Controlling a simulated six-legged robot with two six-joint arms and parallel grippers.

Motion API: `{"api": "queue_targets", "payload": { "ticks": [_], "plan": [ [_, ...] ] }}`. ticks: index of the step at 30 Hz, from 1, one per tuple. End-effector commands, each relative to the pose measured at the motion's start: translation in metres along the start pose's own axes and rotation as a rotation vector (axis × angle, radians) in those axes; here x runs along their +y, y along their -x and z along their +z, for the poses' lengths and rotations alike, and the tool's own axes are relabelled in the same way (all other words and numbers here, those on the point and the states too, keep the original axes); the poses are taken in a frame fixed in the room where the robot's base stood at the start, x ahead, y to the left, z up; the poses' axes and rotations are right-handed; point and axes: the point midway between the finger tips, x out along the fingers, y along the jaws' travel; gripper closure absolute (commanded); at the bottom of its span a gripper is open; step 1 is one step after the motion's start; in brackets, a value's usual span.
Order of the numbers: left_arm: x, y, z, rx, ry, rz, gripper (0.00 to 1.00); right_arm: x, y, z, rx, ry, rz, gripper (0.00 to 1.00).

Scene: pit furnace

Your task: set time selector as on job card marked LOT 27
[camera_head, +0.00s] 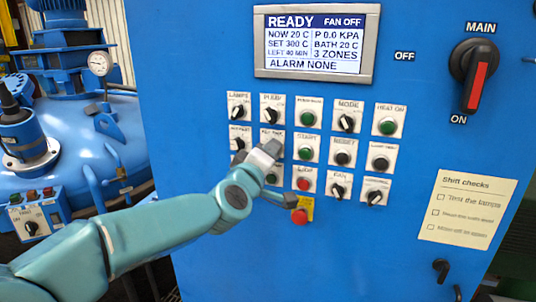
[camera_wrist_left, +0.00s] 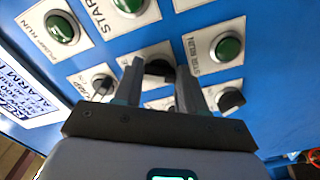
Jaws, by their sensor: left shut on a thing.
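My left gripper (camera_head: 271,150) reaches the panel at the second column of controls, second row. In the left wrist view the gripper (camera_wrist_left: 158,82) has its two fingers on either side of a black selector knob (camera_wrist_left: 158,68), shut on it. In the head view that knob is hidden behind the gripper; only the top of its label plate (camera_head: 271,133) shows, too small to read surely. The knob's pointer setting cannot be told. The screen (camera_head: 316,40) reads READY, SET 300 C, LEFT 40 MIN. No card marked LOT 27 is in view. My right gripper is not in view.
Selector knobs and green, black and red buttons surround the gripper closely, such as the START button (camera_head: 306,154). A red button on a yellow plate (camera_head: 300,216) sits below. A Shift checks card (camera_head: 467,209) and MAIN switch (camera_head: 475,75) are at right. Blue furnace (camera_head: 75,140) stands left.

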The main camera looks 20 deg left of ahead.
Motion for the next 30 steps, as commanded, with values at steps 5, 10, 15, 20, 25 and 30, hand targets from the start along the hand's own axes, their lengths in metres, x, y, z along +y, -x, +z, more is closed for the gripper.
{"api": "queue_targets", "payload": {
  "ticks": [5, 10, 15, 20, 25, 30],
  "plan": [
    [-0.001, 0.000, 0.001, -0.003, -0.002, -0.002, 0.90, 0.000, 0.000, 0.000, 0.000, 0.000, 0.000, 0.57],
    [-0.001, 0.000, 0.001, -0.003, -0.001, -0.002, 0.90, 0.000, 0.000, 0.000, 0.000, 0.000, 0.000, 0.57],
    [-0.001, 0.000, 0.001, -0.002, -0.001, -0.002, 0.34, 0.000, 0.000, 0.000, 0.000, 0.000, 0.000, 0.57],
    [-0.001, 0.000, 0.001, -0.001, -0.001, -0.001, 0.34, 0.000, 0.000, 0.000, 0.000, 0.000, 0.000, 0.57],
    [-0.001, 0.011, 0.001, -0.001, -0.001, 0.001, 0.34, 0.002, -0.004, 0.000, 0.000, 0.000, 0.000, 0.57],
    [-0.001, 0.049, 0.001, 0.001, 0.000, 0.003, 0.34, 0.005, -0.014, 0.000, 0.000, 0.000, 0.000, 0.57]
  ]
}}
